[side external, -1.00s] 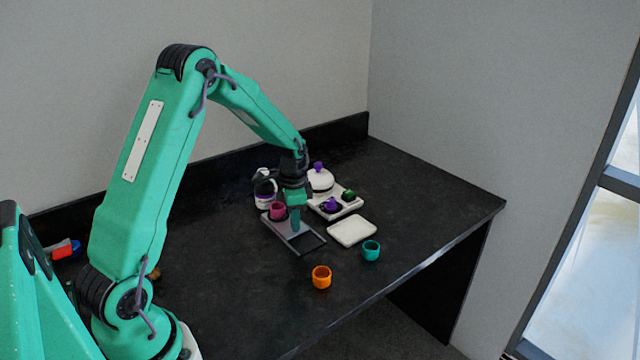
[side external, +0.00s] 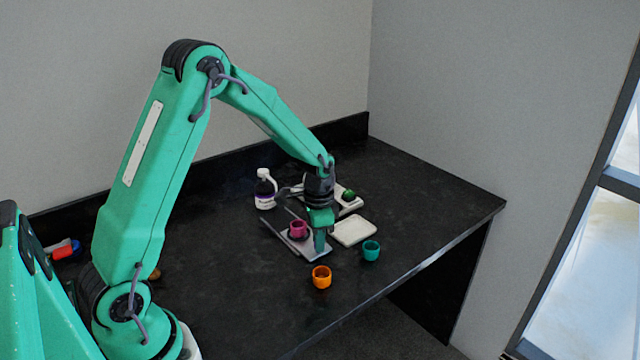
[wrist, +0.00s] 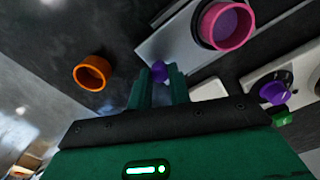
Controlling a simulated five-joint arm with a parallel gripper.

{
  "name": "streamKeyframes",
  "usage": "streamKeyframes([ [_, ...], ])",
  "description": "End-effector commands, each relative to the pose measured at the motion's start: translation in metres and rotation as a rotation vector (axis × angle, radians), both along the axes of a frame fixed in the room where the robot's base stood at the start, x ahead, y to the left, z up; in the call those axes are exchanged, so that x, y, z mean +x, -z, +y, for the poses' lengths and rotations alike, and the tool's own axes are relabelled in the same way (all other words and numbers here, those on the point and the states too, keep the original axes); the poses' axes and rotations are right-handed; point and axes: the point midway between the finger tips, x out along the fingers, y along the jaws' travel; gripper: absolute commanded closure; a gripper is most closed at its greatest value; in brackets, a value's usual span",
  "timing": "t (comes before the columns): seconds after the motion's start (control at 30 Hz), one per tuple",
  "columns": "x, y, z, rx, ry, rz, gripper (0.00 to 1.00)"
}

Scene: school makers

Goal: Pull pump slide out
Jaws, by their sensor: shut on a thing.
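The pump slide is a pale grey plate (side external: 307,247) at the front end of its dark rail frame (side external: 271,219). A pink cup (side external: 298,230) stands upright on it. In the wrist view the plate (wrist: 182,45) carries a small purple knob (wrist: 160,72) near its edge and the pink cup (wrist: 226,25) with purple inside. My gripper (side external: 319,247) points down at the plate's front end. In the wrist view my gripper (wrist: 159,80) is shut on the purple knob, one green finger on each side. In the side view the fingers hide the knob.
An orange cup (side external: 321,277) and a teal cup (side external: 371,251) stand close in front. A white tray (side external: 354,232) lies to the right. The front right tabletop is clear.

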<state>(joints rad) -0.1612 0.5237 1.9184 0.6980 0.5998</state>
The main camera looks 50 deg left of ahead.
Motion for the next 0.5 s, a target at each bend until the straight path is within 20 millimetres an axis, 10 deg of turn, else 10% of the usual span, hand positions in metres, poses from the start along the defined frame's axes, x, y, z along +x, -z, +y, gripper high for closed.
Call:
streamKeyframes([
  [0.1, 0.0006, -0.0009, -0.0062, 0.0, 0.015, 0.0, 1.0],
  [0.13, 0.0006, -0.0009, -0.0062, 0.0, 0.015, 0.001, 0.77],
  [0.23, 0.0005, -0.0009, -0.0059, 0.0, 0.014, 0.001, 0.59],
  [0.5, 0.0003, -0.0006, -0.0045, 0.0, 0.011, 0.001, 0.59],
])
